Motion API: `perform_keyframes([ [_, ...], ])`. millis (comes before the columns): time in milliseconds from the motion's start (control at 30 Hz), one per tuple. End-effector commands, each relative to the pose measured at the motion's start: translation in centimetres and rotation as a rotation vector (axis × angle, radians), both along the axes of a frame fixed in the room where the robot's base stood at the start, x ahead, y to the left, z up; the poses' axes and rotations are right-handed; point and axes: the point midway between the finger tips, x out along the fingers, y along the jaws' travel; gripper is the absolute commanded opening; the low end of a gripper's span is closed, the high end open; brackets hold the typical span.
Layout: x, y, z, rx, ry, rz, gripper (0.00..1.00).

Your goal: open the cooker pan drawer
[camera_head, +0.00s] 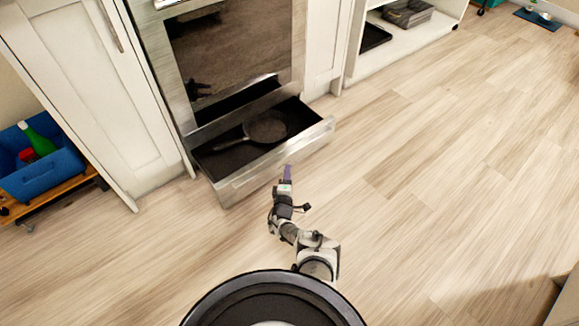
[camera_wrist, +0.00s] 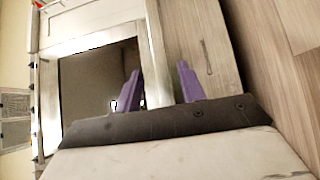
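The cooker pan drawer (camera_head: 240,184) is pulled out below the oven, and its dark inside shows. A dark frying pan (camera_head: 266,128) lies in it. My gripper (camera_head: 288,168) is at the drawer's front face in the head view; I cannot tell whether it touches it. In the wrist view my gripper (camera_wrist: 159,78) has its two purple fingers spread apart. A pale bar passes behind the gap between them, beside a dark panel (camera_wrist: 95,85). I see nothing clearly held.
The oven door (camera_head: 225,60) is above the drawer. White cabinets (camera_head: 85,90) stand on both sides. A blue crate (camera_head: 45,172) with bottles sits at the left. An open shelf (camera_head: 400,45) is at the upper right. The wooden floor (camera_head: 440,150) to the right is clear.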

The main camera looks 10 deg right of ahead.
Motion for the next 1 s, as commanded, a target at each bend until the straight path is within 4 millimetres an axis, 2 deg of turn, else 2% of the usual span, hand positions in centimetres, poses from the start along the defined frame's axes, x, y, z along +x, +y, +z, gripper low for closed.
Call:
perform_keyframes([
  [33,1.1,-0.3,-0.6,-0.002,-0.004,0.001,0.4],
  [200,3.8,-1.0,-0.5,-0.001,-0.003,0.0,0.4],
  [400,5.8,-1.6,-0.3,0.0,-0.001,0.0,0.4],
  [833,6.5,-1.8,0.1,0.002,-0.001,-0.002,0.4],
  [1000,6.5,-1.8,0.0,0.002,-0.001,-0.002,0.18],
])
